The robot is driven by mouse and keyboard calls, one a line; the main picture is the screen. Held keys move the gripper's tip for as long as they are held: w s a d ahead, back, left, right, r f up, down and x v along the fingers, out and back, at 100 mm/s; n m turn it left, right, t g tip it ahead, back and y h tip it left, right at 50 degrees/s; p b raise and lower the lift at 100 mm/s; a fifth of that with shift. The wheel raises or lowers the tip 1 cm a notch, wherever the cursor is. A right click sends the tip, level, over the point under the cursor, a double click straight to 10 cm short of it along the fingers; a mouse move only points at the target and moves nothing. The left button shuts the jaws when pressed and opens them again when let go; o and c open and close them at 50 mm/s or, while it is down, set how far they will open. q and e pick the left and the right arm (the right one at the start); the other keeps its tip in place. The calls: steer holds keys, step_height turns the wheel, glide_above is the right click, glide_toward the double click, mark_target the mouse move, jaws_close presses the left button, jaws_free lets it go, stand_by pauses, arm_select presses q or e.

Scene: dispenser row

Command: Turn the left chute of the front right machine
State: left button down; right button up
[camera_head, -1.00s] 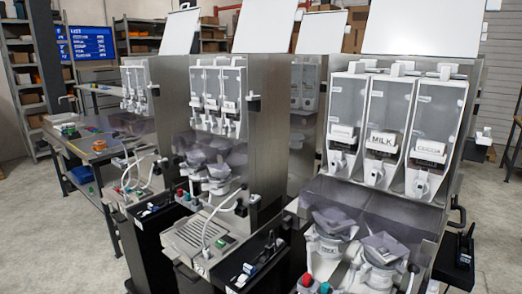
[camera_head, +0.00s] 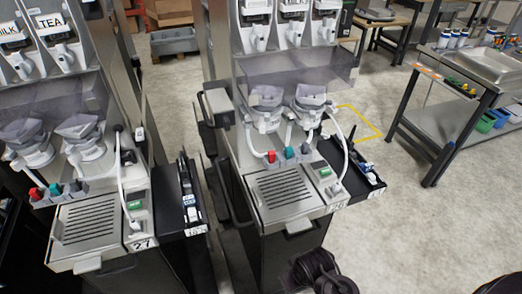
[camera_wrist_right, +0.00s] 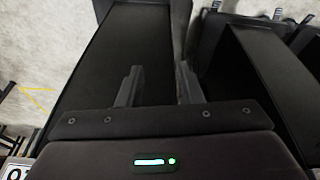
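A dispensing machine (camera_head: 290,180) stands at the centre of the head view. A row of canisters with white spout chutes runs along its top; the left chute (camera_head: 258,40) hangs below its label, and its turn angle is too small to tell. Two mixing bowls with grey funnels (camera_head: 267,97) sit below, behind a tinted shield. Whether this is the front right machine is not certain from this view. My right gripper (camera_wrist_right: 160,68) shows in the right wrist view with its fingers apart and nothing between them, over dark panels. My left gripper is not seen.
Another machine (camera_head: 90,215) stands at the left, with a black side tray (camera_head: 183,200) in the gap. The floor between the cart and the central machine is open, with a yellow marking (camera_head: 365,128).

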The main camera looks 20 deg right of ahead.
steer(key=w+a+r+n+t, duration=0.1)
steer(key=w+r+n+t, duration=0.3)
steer(key=r+n, duration=0.4)
steer(key=w+a+r+n+t, duration=0.1)
steer(key=w+r+n+t, duration=0.3)
steer(key=r, duration=1.7)
steer(key=w+a+r+n+t, duration=0.1)
steer(key=w+r+n+t, duration=0.3)
steer(key=w+r+n, duration=0.4)
steer(key=shift+w+a+r+n+t+y, duration=0.1)
steer(key=shift+r+n, duration=0.8)
steer(key=shift+r, duration=0.25)
steer(key=shift+w+a+r+n+t+y, duration=0.1)
steer(key=shift+w+r+n, duration=0.05)
steer(key=shift+r+n, duration=0.9)
steer(key=shift+w+a+r+n+t+y, duration=0.1)
steer(key=shift+r+n, duration=0.65)
steer(key=shift+r, duration=0.55)
steer(key=n+t, duration=0.2)
steer(key=n, duration=0.6)
glide_toward(262, 40)
steer(key=shift+n, duration=0.4)
steer(key=w, duration=0.4)
steer(key=w+b, duration=0.1)
steer(key=w, duration=0.3)
steer(key=shift+w+a+f, duration=0.15)
steer(key=shift+a, duration=0.1)
jaws_close()
